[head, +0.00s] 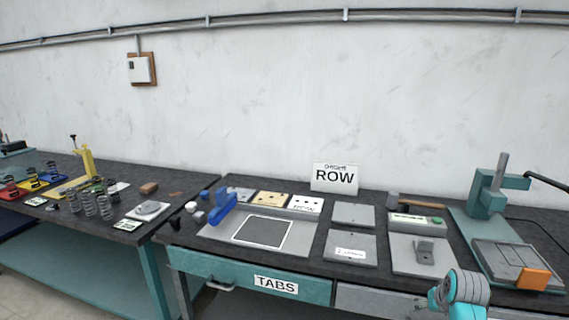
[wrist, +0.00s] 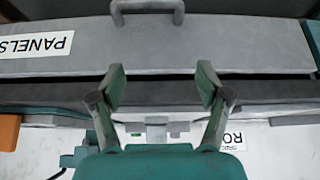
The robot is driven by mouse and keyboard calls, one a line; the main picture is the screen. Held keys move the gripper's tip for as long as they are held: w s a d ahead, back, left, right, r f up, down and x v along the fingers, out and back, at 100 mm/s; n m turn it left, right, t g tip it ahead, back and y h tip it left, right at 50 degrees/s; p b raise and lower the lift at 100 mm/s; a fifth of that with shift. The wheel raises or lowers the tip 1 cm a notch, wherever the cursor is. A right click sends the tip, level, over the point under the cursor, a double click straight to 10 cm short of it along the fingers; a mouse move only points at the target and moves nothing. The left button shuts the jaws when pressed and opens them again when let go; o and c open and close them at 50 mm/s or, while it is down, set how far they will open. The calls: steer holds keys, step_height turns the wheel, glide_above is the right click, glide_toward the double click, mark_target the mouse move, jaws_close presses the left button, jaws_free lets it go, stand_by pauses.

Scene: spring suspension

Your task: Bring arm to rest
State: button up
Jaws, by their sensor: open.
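My gripper (wrist: 160,88) shows in the wrist view with its two green-grey fingers spread wide apart and nothing between them. Beyond the fingers is a grey drawer front (wrist: 200,45) with a handle and a "PANELS" label; the picture looks upside down there. In the head view part of my arm, a grey and turquoise joint, shows at the bottom right, in front of the workbench (head: 385,280). The gripper itself is out of the head view. I cannot tell its exact distance from the drawer.
The workbench carries a blue clamp (head: 222,208), flat grey plates (head: 350,248), a hammer (head: 415,202), a "ROW" sign (head: 335,177) and a green press (head: 490,200) at right. A second bench at left holds several springs (head: 90,205). A "TABS" drawer (head: 245,278) is at the front.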

steer(key=s+a+f+t, duration=0.2)
steer(key=s+a+f, duration=0.4)
steer(key=s+f, duration=0.3)
steer(key=s+a+f+t, duration=0.1)
steer(key=s+a+f, duration=0.5)
steer(key=s+f, duration=0.3)
steer(key=s+a+n+t, duration=0.1)
steer(key=s+a, duration=0.2)
steer(key=s, duration=0.5)
steer(key=s+a+t, duration=0.1)
steer(key=s+a, duration=0.2)
steer(key=s, duration=0.4)
steer(key=s+a+r+n+t, duration=0.1)
steer(key=s+a+r+t, duration=0.1)
steer(key=s+r, duration=0.7)
steer(key=s+a+r+t+y, duration=0.1)
steer(key=s+a+r, duration=0.2)
steer(key=s+r, duration=0.6)
steer(key=s, duration=0.4)
steer(key=shift+s+r+n+t+y, duration=0.3)
steer(key=shift+r+n+t, duration=0.05)
steer(key=shift+n+t, duration=0.05)
